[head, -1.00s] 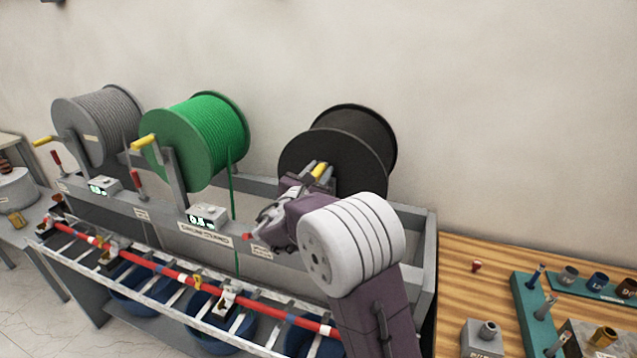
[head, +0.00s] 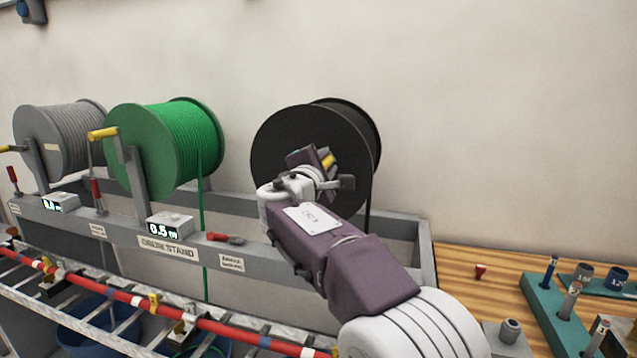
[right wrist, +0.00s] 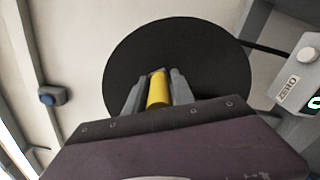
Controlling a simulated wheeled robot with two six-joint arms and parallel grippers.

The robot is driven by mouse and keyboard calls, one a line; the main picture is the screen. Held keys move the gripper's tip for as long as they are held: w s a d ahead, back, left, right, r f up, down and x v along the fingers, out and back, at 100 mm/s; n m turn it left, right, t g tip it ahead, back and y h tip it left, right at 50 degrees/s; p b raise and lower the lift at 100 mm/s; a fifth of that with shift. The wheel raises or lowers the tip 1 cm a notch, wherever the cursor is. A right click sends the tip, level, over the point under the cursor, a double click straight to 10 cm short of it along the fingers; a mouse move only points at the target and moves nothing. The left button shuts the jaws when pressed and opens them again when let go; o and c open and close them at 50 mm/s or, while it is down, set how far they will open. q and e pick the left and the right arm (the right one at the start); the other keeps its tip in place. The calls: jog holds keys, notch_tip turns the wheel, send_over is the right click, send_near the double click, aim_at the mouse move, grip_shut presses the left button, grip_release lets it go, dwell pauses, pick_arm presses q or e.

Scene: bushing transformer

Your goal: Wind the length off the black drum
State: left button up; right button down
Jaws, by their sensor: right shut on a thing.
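The black drum (head: 275,140) stands on the grey drum stand (head: 255,205), right of the green drum. My right gripper (head: 328,160) is in front of the drum's face and is shut on its yellow crank handle (head: 329,162). In the right wrist view the yellow handle (right wrist: 158,88) lies between the two fingers, with the black drum (right wrist: 190,55) behind it. A black line (head: 368,215) hangs from the drum's right side. The black drum's counter shows only partly in the right wrist view (right wrist: 308,75), its reading cut off. My left gripper is out of view.
The green drum (head: 150,150) and grey drum (head: 60,140) stand to the left, with their own yellow cranks. A counter (head: 168,226) before the green drum reads 0.5. A ladder-like rack with a red cable (head: 210,327) runs along the front. A wooden bench (head: 460,265) with fittings is at right.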

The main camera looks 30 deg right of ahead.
jog(key=shift+s+d+f+m+b, duration=0.2)
jog(key=shift+f+m+b, duration=0.8)
jog(key=shift+b, duration=0.75)
jog(key=shift+s+d+f+m+b, duration=0.2)
jog(key=shift+f+m+b, duration=0.45)
jog(key=shift+m+b, duration=0.95)
jog(key=shift+s+d+f+m+b, duration=0.2)
jog(key=shift+f+m+b, duration=0.65)
jog(key=shift+b, duration=1.1)
jog(key=shift+a, duration=0.1)
jog(key=shift+r, duration=0.1)
jog(key=c, duration=1.3)
grip_release()
jog(key=shift+o, duration=0.6)
jog(key=shift+w+f, duration=0.2)
jog(key=shift+w, duration=0.05)
jog(key=b+v, duration=0.1)
jog(key=v, duration=0.8)
jog(key=shift+b, duration=0.3)
jog(key=shift+s, duration=0.1)
